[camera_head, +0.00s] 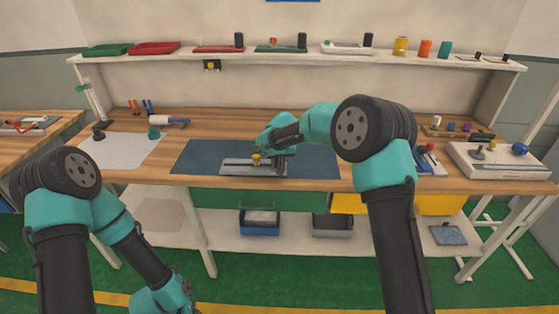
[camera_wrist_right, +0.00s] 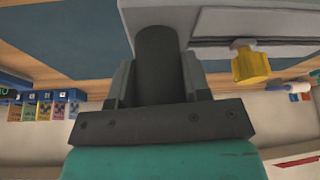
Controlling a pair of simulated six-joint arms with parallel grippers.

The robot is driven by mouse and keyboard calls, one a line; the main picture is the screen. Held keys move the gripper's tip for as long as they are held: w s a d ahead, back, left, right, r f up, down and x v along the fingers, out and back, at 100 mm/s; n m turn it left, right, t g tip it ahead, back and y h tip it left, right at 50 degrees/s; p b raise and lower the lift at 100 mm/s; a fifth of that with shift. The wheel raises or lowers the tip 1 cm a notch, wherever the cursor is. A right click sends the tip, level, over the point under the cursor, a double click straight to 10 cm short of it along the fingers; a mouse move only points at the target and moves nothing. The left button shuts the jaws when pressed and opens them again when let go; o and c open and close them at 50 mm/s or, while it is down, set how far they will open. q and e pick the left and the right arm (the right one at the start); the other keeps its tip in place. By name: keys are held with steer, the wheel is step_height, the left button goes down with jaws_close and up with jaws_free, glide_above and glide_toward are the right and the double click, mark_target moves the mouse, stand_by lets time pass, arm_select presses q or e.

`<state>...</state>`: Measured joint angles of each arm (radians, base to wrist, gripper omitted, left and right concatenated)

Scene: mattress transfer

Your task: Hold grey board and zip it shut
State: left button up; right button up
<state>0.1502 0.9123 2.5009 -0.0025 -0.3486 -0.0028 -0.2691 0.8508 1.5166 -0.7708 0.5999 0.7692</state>
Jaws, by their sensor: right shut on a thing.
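The grey board (camera_head: 240,168) lies flat near the front of the dark blue mat on the workbench. A dark slot runs along it, with a yellow knob (camera_head: 256,159) on it, left of my right gripper. My right gripper (camera_head: 281,164) is at the board's right end. In the right wrist view its fingers are shut on a dark round post (camera_wrist_right: 157,55) at the board's end; the contact with the board is partly hidden. The yellow knob (camera_wrist_right: 250,64) stands apart from the fingers there. My left arm hangs low at the left, its gripper out of the frame.
The dark blue mat (camera_head: 200,158) is clear left of the board. A white sheet (camera_head: 120,150) and a white-blue tool (camera_head: 168,120) lie further left. A white fixture (camera_head: 495,160) with a blue ball stands at the right. A shelf (camera_head: 290,52) with trays runs behind.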

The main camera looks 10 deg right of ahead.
steer(key=w+d, duration=0.1)
steer(key=w, duration=0.9)
steer(key=shift+w+d, duration=0.15)
steer(key=shift+d, duration=0.05)
stand_by(1.2)
steer(key=shift+f, duration=2.35)
stand_by(0.3)
